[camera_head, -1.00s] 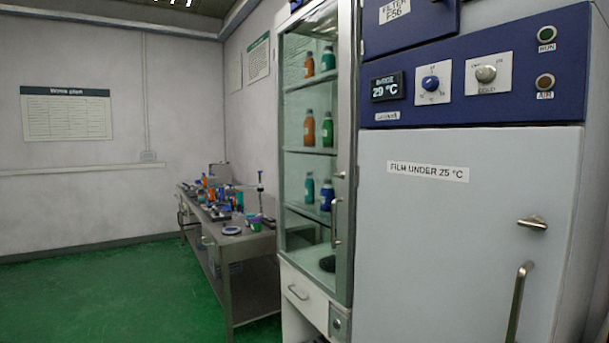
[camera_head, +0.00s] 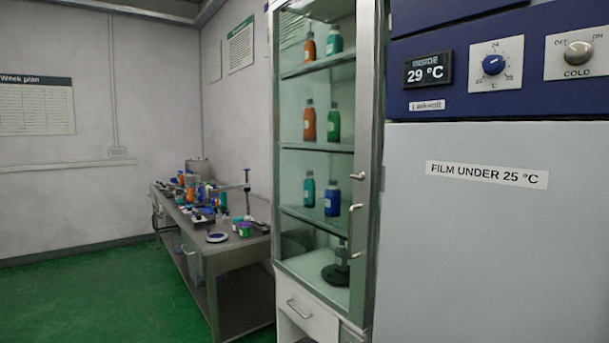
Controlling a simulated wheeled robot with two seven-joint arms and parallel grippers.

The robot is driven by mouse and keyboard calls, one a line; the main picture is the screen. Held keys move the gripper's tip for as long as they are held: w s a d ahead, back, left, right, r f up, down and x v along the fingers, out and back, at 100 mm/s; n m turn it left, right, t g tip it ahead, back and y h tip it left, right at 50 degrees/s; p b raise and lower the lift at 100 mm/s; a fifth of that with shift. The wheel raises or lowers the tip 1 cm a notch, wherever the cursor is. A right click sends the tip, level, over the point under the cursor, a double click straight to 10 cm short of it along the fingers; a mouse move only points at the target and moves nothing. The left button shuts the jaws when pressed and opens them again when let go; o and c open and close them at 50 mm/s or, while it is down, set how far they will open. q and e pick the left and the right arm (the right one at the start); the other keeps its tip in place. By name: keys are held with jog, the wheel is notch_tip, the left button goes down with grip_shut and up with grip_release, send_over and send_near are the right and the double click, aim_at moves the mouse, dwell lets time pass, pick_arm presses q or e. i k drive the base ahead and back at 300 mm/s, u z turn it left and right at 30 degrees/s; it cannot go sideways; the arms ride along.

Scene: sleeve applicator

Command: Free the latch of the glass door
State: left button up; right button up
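The glass door (camera_head: 318,158) fronts a tall metal cabinet in the middle of the view and looks closed. On its right frame are a small latch lever (camera_head: 358,176) and, below it, a handle with an upper end (camera_head: 355,207) and a lower end. Behind the glass, shelves hold several orange, green, teal and blue bottles, and a dark object stands at the bottom. Neither of my grippers shows in the view.
A large grey appliance (camera_head: 480,250) with a blue control panel (camera_head: 440,103) stands close at the right. A metal workbench (camera_head: 222,252) with small equipment is left of the cabinet. Green floor (camera_head: 100,300) lies open at the left. A white drawer (camera_head: 306,318) sits below the glass door.

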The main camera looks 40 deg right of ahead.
aim_at(360, 176)
jog(key=z, duration=0.5)
jog(key=i, duration=0.8)
jog(key=z, duration=0.9)
